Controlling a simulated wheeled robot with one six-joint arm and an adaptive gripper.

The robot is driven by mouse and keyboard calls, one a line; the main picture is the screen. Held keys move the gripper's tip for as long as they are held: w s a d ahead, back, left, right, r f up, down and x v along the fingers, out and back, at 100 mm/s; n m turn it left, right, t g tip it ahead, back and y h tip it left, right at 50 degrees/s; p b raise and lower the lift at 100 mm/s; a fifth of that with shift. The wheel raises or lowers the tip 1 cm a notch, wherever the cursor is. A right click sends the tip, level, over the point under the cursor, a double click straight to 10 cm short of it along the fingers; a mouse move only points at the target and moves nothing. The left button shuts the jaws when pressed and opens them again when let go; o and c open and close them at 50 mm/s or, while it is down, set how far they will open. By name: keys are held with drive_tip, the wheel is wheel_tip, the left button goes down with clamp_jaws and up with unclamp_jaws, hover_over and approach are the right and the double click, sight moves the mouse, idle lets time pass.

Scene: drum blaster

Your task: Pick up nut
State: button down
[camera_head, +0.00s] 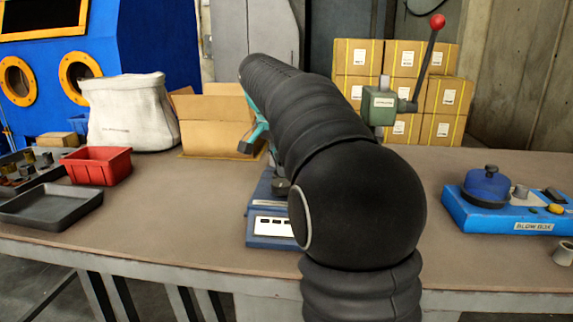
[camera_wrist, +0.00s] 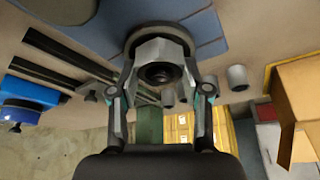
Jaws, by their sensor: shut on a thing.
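The nut (camera_wrist: 155,50) shows in the wrist view as a grey, hexagonal metal piece with a dark round hole. My gripper (camera_wrist: 160,72) has one finger on each side of it and is shut on it. A round grey rim shows around the nut, over a blue surface. I cannot tell whether the nut touches that surface. In the head view my black arm covers most of the gripper and the nut. Only teal parts show beside the arm, above a blue fixture (camera_head: 268,242) on the table.
The blue blow box (camera_head: 490,217) stands on the table (camera_head: 190,220) at right, with a grey cylinder (camera_head: 563,252) near the edge. A black tray (camera_head: 50,207), red bin (camera_head: 97,165), white bag (camera_head: 130,115) and open carton (camera_head: 215,130) are left. A red-knobbed lever press (camera_head: 380,105) stands behind.

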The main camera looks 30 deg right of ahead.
wheel_tip(320, 180, up, 4)
drive_tip(key=shift+d+r+p, duration=0.1)
drive_tip(key=shift+d+p, duration=0.05)
drive_tip(key=shift+p, duration=0.2)
drive_tip(key=s+d+r, duration=0.6)
drive_tip(key=s+d, duration=0.1)
drive_tip(key=d, duration=0.1)
drive_tip(key=shift+s+d+r, duration=0.15)
drive_tip(key=shift+s+d, duration=0.05)
drive_tip(key=shift+d, duration=0.2)
